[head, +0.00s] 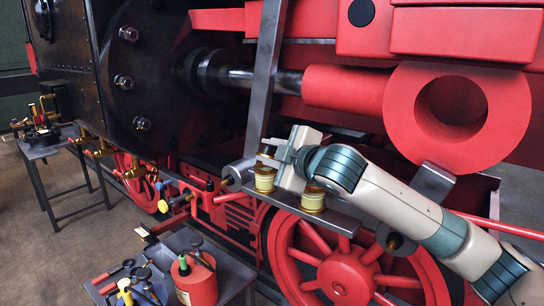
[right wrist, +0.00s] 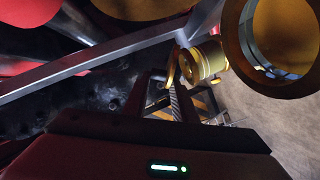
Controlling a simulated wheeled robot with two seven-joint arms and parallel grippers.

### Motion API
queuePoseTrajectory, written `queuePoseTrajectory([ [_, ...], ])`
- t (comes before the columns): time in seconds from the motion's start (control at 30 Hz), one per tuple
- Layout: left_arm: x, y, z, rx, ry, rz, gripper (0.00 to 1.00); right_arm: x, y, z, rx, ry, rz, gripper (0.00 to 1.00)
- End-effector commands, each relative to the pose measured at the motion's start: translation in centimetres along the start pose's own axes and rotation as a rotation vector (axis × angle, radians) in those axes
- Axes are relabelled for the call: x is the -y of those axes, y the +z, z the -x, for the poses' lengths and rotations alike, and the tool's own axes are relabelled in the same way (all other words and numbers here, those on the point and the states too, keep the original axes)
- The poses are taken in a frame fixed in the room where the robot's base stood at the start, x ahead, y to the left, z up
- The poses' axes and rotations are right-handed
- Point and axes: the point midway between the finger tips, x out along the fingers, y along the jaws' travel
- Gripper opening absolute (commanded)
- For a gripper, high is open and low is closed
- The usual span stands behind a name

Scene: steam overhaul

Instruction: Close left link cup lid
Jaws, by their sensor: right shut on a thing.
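The left link cup (head: 264,180), pale with brass bands, stands on the grey metal bar (head: 335,214). It also shows in the right wrist view (right wrist: 207,61). Its brass lid (right wrist: 172,68) appears raised on edge beside the cup, at my right fingertips. My right gripper (head: 283,158) reaches in from the right, above and behind the cups; its fingers also show in the right wrist view (right wrist: 168,88). It is shut, seemingly on this lid; the exact contact is small and dark. My left gripper is out of view.
A second cup (head: 313,199) stands close to the right, under my right wrist; its wide brass rim (right wrist: 243,48) looms near the wrist camera. A slanted grey bar (head: 266,85) rises behind the left cup. A red can (head: 196,280) and tools occupy a front table.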

Motion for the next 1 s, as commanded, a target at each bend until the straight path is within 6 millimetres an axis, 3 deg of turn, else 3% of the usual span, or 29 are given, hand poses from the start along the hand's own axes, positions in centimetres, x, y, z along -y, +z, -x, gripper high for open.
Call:
queuePoseTrajectory([
  [0.1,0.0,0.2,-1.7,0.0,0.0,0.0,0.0,1.2,0.1,-0.1,0.0,0.04,0.097,0.02],
  [0.4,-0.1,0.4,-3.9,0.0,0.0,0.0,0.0,2.4,-0.1,0.0,0.0,0.124,0.298,0.02],
  [1.0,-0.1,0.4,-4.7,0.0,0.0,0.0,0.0,2.7,-0.2,0.1,0.001,0.161,0.39,0.02],
])
